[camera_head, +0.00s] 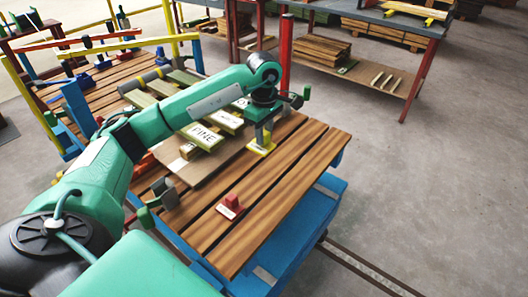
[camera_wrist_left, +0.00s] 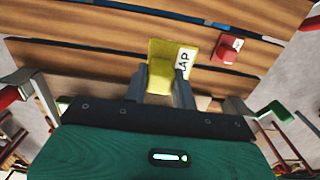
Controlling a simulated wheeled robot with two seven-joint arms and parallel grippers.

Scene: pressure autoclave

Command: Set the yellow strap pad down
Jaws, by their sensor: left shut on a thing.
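The yellow strap pad (camera_head: 260,150) is at the tips of my left gripper (camera_head: 263,131), over the slatted table (camera_head: 290,178) near its far right corner. In the left wrist view the pad (camera_wrist_left: 164,52) has a white label with black letters, partly readable as LAP. The two grey fingers of my left gripper (camera_wrist_left: 160,82) are shut on it. I cannot tell whether its underside touches the planks. My right gripper is not in view.
A red block (camera_head: 230,206) with a white label stands on the planks nearer the front. Boards marked PINE (camera_head: 203,136) lie left of my gripper. A red post (camera_head: 286,55) rises behind it. Grey-green clamps (camera_head: 160,193) sit at the near-left edge. Planks right of the pad are clear.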

